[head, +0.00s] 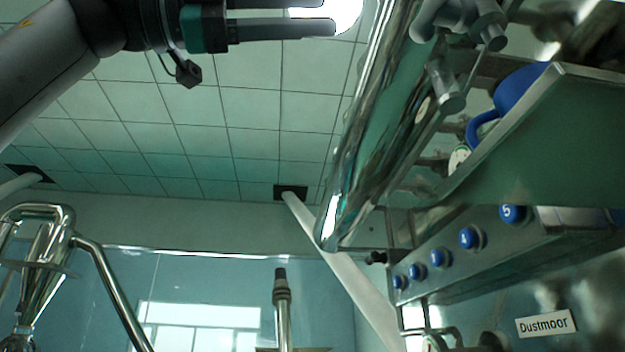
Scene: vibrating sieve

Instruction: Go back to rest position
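My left gripper (325,15) comes in from the left along the top edge of the head view. Its two dark fingers point right with a gap between them, and nothing shows in the gap. A bright ceiling lamp (345,12) shows behind the fingertips. My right gripper is not in view. The camera looks up at the ceiling, so no work surface shows.
A shiny metal cylinder (365,130) slants down right of my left gripper. Steel pipes (115,290) stand lower left.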

